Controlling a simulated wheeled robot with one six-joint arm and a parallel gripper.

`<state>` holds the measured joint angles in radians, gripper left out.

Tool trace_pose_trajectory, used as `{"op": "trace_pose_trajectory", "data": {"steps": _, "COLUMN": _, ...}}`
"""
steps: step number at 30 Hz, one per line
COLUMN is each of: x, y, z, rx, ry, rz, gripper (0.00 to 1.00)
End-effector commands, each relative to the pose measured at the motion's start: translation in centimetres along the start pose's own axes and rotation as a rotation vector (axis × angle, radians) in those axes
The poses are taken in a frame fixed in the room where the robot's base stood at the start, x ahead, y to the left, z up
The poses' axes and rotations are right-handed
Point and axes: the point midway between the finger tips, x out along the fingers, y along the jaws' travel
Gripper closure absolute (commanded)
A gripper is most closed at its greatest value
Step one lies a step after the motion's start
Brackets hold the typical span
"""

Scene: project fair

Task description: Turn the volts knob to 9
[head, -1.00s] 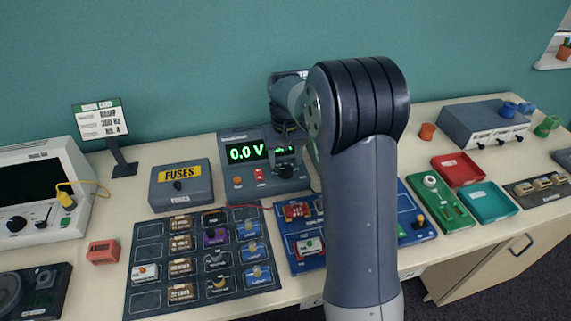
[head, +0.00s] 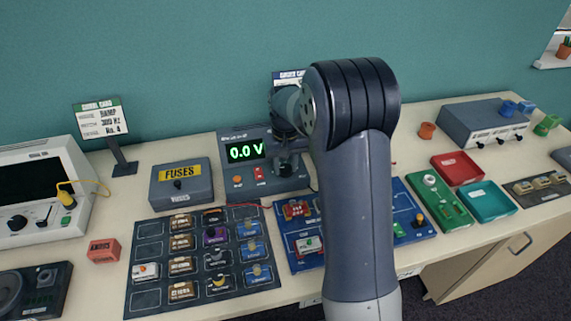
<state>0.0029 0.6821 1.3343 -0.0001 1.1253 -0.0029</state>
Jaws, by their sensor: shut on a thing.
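The power supply (head: 236,178) is a grey box on the bench against the teal wall. Its green display (head: 246,152) reads 0.0 V. A red switch (head: 259,173) and an orange button (head: 238,180) sit on its lower front. My gripper (head: 287,167) is at the right part of the supply's front, shut on the volts knob, which is mostly hidden behind the fingers and too small to read. My arm covers the supply's right side.
A grey fuses box (head: 181,196) stands left of the supply. A dark component tray (head: 146,229) and a blue circuit board (head: 290,261) lie in front. A green board (head: 440,213), a red tray (head: 457,168) and a teal tray (head: 488,201) are to the right.

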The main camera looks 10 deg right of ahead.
Motion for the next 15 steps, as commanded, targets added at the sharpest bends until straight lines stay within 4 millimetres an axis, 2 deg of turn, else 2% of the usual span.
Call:
{"op": "trace_pose_trajectory", "data": {"steps": 3, "x": -0.03, "y": -0.01, "z": -0.01, "rx": 0.0, "ry": 0.0, "rz": 0.0, "gripper": 0.89}}
{"op": "trace_pose_trajectory", "data": {"steps": 15, "x": -0.05, "y": -0.01, "z": -0.02, "rx": 0.078, "ry": 0.0, "rz": 0.0, "gripper": 0.89}}
